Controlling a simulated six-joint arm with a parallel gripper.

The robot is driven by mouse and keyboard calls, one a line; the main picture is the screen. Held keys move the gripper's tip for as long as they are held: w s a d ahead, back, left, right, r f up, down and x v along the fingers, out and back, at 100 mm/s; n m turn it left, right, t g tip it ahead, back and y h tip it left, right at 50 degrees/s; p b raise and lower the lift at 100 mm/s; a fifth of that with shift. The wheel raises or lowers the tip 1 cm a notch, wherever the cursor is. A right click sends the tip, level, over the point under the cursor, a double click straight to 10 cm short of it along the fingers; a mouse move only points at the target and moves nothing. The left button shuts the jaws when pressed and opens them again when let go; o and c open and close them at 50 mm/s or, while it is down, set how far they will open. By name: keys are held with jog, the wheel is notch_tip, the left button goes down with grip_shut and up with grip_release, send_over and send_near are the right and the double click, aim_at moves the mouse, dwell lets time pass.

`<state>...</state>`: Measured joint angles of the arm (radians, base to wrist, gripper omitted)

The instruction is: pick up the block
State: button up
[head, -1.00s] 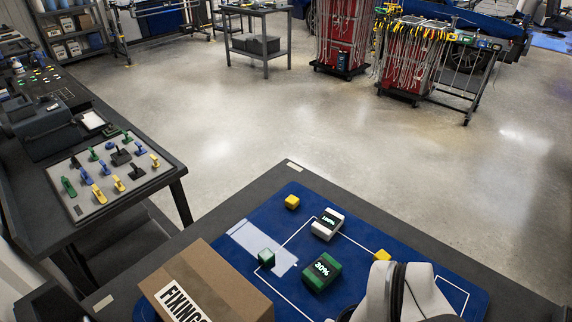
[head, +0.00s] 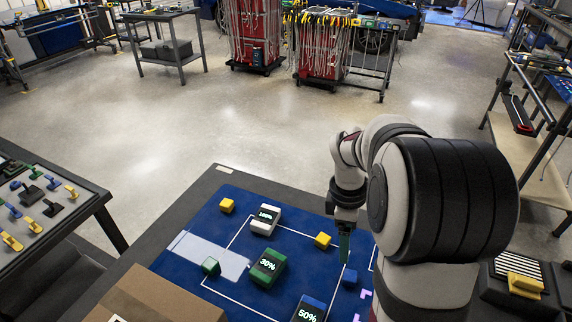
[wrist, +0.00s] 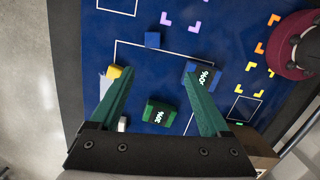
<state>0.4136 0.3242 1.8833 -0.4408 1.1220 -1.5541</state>
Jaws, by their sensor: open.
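Several blocks lie on the blue mat (head: 185,268), and I cannot tell which one the task means. A small blue cube (head: 349,278) is near the right, just below my gripper (head: 344,250). In the wrist view the blue cube (wrist: 152,40) lies beyond the gap between my fingertips (wrist: 159,72). The green fingers are apart with nothing between them.
A cardboard box (head: 150,298) stands at the front left of the mat. A striped black holder with a yellow piece (head: 524,285) is at the right. A side table with a tool board (head: 35,215) is at the left. White lines and pink corner marks (wrist: 195,27) are on the mat.

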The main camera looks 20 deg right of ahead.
aim_at(350, 275)
jog(key=shift+n, duration=0.4)
jog(key=d+f, duration=0.1)
jog(key=f, duration=0.4)
jog(key=d+f, duration=0.1)
jog(key=f, duration=0.5)
jog(key=d+f, duration=0.1)
jog(key=f, duration=0.4)
jog(key=shift+s+d+f, duration=0.15)
jog(key=shift+d, duration=0.1)
grip_shut()
